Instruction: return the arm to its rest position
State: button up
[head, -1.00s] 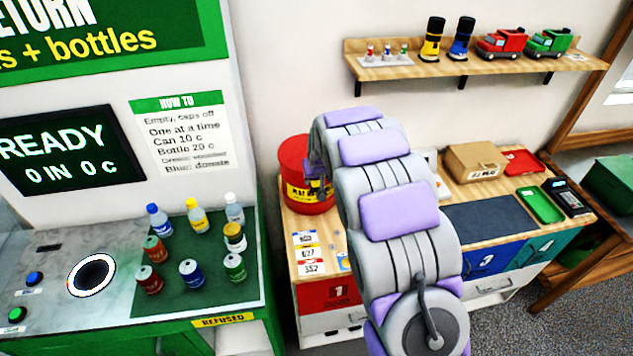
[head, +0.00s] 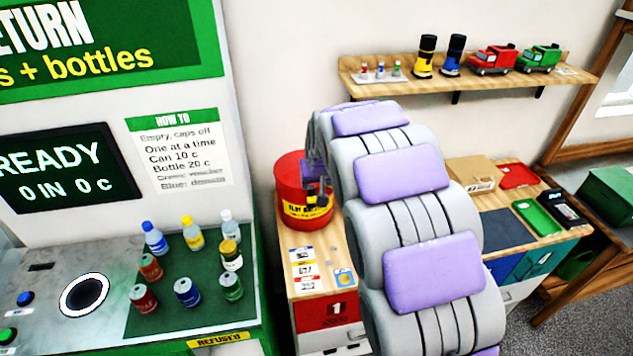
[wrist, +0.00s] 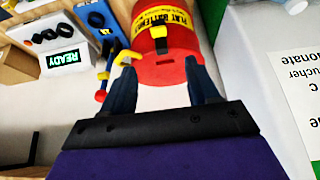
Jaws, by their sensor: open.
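My gripper (wrist: 160,85) shows in the wrist view with its two dark fingers spread apart and nothing between them. The red flat-battery drum (wrist: 165,30) is beyond the fingertips there. In the head view my purple and grey arm rises from the lower right and bends over at the top. My gripper end (head: 314,185) shows there only as a small dark part in front of the red drum (head: 290,165). I cannot tell from these views whether it touches the drum.
Several bottles and cans stand on the green mat (head: 150,320) of the return machine at left. The wooden counter (head: 328,262) at right carries a cardboard box (head: 468,173) and a green tray (head: 537,217).

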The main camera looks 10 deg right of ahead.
jog(key=s+f+g+b, duration=0.2)
jog(key=s+b, duration=0.1)
jog(key=s, duration=1.2)
jog(key=s+f+g+b, duration=0.2)
jog(key=s+g+b, duration=0.1)
jog(key=s, duration=1.3)
jog(key=s+f+g+b, duration=0.2)
jog(key=s+f+b, duration=0.1)
jog(key=s, duration=1.3)
jog(key=shift+s+g+b, duration=0.15)
jog(key=shift+g+b, duration=0.15)
jog(key=shift+b, duration=0.3)
